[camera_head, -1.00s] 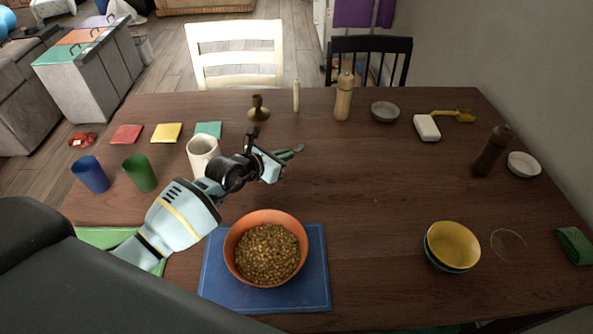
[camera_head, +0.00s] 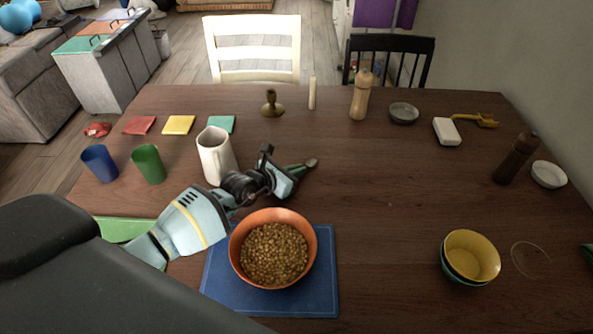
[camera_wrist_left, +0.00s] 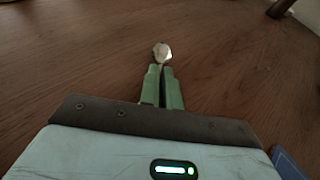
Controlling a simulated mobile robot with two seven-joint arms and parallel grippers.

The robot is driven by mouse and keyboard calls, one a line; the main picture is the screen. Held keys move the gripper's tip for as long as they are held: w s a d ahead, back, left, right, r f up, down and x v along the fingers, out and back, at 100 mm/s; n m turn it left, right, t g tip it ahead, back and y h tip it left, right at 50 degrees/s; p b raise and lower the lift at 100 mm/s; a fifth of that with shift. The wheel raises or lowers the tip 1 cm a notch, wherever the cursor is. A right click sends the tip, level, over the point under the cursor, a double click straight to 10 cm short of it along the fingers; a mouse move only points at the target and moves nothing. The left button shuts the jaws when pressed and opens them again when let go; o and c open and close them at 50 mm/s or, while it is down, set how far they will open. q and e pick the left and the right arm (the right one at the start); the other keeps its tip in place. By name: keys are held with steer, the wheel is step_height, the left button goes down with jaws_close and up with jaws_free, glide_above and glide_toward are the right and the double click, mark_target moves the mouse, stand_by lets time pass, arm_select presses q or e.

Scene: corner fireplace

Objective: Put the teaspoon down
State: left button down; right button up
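My left gripper (camera_head: 299,168) reaches over the table between the white pitcher and the orange bowl. Its green fingers are close together on the teaspoon (camera_head: 312,162), whose metal bowl end sticks out past the fingertips. In the left wrist view the teaspoon (camera_wrist_left: 161,51) points away from the fingers (camera_wrist_left: 162,86) over bare wood; its handle is mostly hidden between them. The teaspoon is low over the table (camera_head: 390,195); I cannot tell whether it touches. My right gripper is not in view.
The orange bowl (camera_head: 237,252) of brown pieces stands on a blue mat (camera_head: 325,270) just in front of my left gripper. The white pitcher (camera_head: 217,158) is close to its left. Yellow and teal stacked bowls (camera_head: 470,256) stand at right. The table's middle is clear.

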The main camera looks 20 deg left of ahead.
arm_select(q)
steer(key=shift+f, duration=0.1)
steer(key=shift+f, duration=0.15)
steer(key=c, duration=1.6)
jaws_free()
steer(key=shift+r, duration=0.2)
